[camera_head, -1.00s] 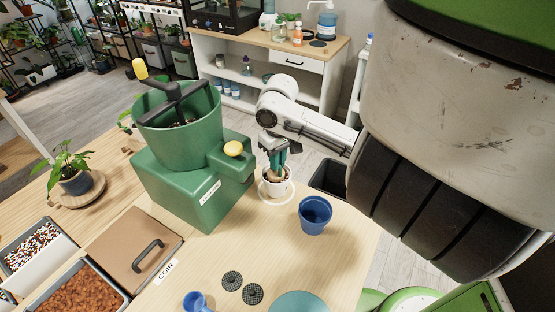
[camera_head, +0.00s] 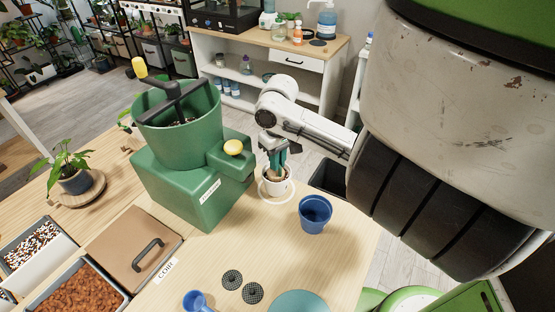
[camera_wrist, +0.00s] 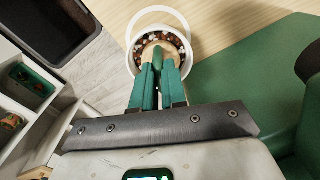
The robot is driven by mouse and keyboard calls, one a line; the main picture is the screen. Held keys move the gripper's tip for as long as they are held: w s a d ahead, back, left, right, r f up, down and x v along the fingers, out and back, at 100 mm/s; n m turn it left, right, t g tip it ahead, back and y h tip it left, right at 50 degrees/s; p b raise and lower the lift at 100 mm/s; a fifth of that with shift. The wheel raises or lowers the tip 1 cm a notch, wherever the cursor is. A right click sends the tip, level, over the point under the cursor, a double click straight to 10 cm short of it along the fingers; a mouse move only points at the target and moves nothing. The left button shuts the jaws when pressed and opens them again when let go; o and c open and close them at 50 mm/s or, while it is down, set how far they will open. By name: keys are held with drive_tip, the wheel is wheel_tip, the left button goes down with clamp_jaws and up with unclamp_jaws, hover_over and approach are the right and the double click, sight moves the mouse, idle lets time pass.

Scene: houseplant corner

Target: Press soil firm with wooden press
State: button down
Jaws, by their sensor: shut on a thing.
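My gripper (camera_head: 276,160) is over a small white pot (camera_head: 276,187) beside the green machine, its fingers pointing down. In the wrist view the teal fingers (camera_wrist: 158,85) are shut on the wooden press (camera_wrist: 153,47), which has a green handle and a pale round wooden foot. The foot is inside the pot's rim (camera_wrist: 131,52), over the brown speckled soil (camera_wrist: 174,40). Whether the foot touches the soil is hard to tell. The pot stands in a white ring (camera_wrist: 163,11) on the table.
The green machine (camera_head: 190,175) with its hopper stands close to the left of the pot. A blue pot (camera_head: 314,214) stands just to the front right. A blue scoop (camera_head: 195,301) and two black mesh discs (camera_head: 242,285) lie near the front. A dark bin (camera_head: 328,177) stands beyond the table edge.

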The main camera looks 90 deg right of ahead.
drive_tip(key=shift+r, duration=0.1)
wheel_tip(320, 180, up, 8)
drive_tip(key=p, duration=0.7)
idle(0.3)
drive_tip(key=shift+s, duration=0.1)
idle(0.5)
